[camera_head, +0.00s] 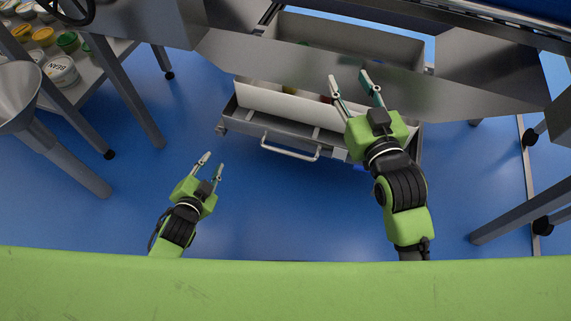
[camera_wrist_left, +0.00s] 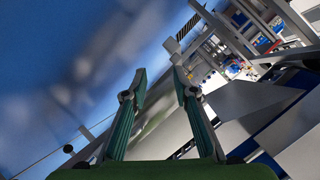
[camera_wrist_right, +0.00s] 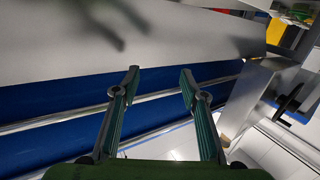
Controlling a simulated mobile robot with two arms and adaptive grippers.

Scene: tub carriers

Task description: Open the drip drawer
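The drip drawer (camera_head: 240,116) is a grey metal drawer low under the metal machine, with a bar handle (camera_head: 290,149) on its front. A white bin with things inside sits above the drawer front. My left gripper (camera_head: 213,160) is open and empty, to the left of and nearer than the handle, apart from it. It also shows open in the left wrist view (camera_wrist_left: 157,75). My right gripper (camera_head: 348,80) is open and empty over the right part of the bin, right of the handle. It also shows open in the right wrist view (camera_wrist_right: 160,75).
A shelf (camera_head: 92,72) with several tubs stands at the left, beside a metal funnel (camera_head: 18,95). Metal legs (camera_head: 510,215) with casters stand at the right. The blue floor (camera_head: 300,215) in front of the drawer is clear.

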